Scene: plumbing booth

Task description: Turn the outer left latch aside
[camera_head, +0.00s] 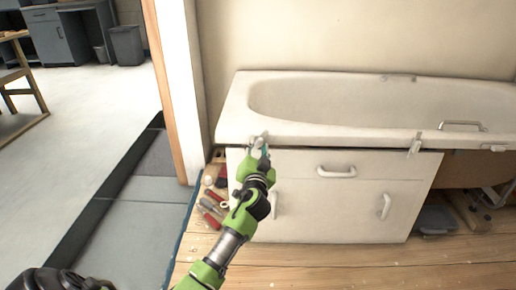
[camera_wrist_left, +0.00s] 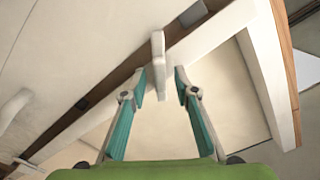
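The outer left latch is a small pale tab at the left end of the bathtub's front rim. In the left wrist view the latch (camera_wrist_left: 158,60) is seen close up, with its lower end between my left fingertips. In the head view my left gripper (camera_head: 259,148) is at the tub's front left edge and hides most of this latch. The left gripper is open, its teal-padded fingers (camera_wrist_left: 161,84) one on each side of the latch, with a small gap visible on both sides. My right gripper is not in view.
The bathtub (camera_head: 350,132) stands above a white front panel (camera_head: 330,215) with several handles. A second latch (camera_head: 415,144) sits on the rim at right. Tools (camera_head: 212,205) lie on the floor left of the panel. The wooden floor (camera_head: 400,260) in front is clear.

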